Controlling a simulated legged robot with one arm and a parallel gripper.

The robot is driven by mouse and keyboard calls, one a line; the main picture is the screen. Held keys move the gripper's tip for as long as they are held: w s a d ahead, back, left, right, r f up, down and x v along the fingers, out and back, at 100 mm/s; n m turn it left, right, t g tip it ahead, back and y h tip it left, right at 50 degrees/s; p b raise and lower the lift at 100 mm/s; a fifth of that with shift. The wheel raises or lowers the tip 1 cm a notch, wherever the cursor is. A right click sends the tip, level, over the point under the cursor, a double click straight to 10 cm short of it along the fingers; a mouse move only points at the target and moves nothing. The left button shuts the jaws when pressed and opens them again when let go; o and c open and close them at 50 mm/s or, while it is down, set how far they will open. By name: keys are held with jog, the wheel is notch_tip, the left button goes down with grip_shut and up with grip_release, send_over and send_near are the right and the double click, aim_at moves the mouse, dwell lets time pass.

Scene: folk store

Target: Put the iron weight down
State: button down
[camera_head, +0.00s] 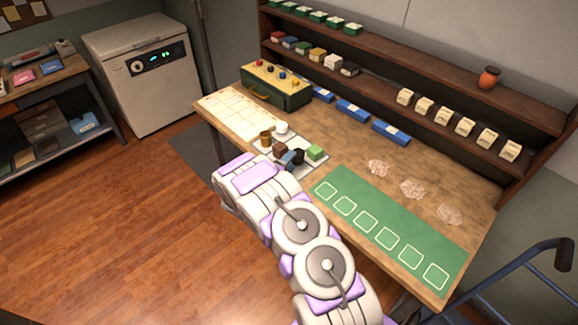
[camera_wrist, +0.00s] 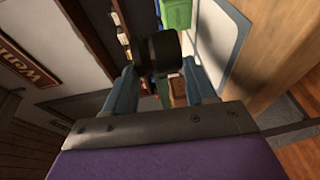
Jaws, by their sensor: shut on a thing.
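The iron weight (camera_wrist: 160,50) is a dark, short cylinder held between the two blue fingers of my gripper (camera_wrist: 160,72) in the wrist view. In the head view the black weight (camera_head: 299,156) shows at the end of my arm, beside the blue fingers of my gripper (camera_head: 289,159). It is over or on the pale gridded mat (camera_head: 297,171) on the wooden table. Whether it touches the mat cannot be told. My arm hides part of the mat's near edge.
A brown cylinder (camera_head: 265,139), a white piece (camera_head: 281,128), a brown block (camera_head: 279,149) and a green block (camera_head: 315,152) stand close around the gripper. A green mat (camera_head: 385,232) with several outlined squares lies to the right. Clear lumps (camera_head: 412,189) lie behind it.

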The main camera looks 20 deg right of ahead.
jog(key=shift+f, duration=0.55)
jog(key=shift+f, duration=0.35)
jog(key=shift+f, duration=0.25)
jog(key=shift+c, duration=2.3)
grip_release()
jog(key=shift+o, duration=0.5)
jog(key=shift+s, duration=0.1)
jog(key=shift+f, duration=0.15)
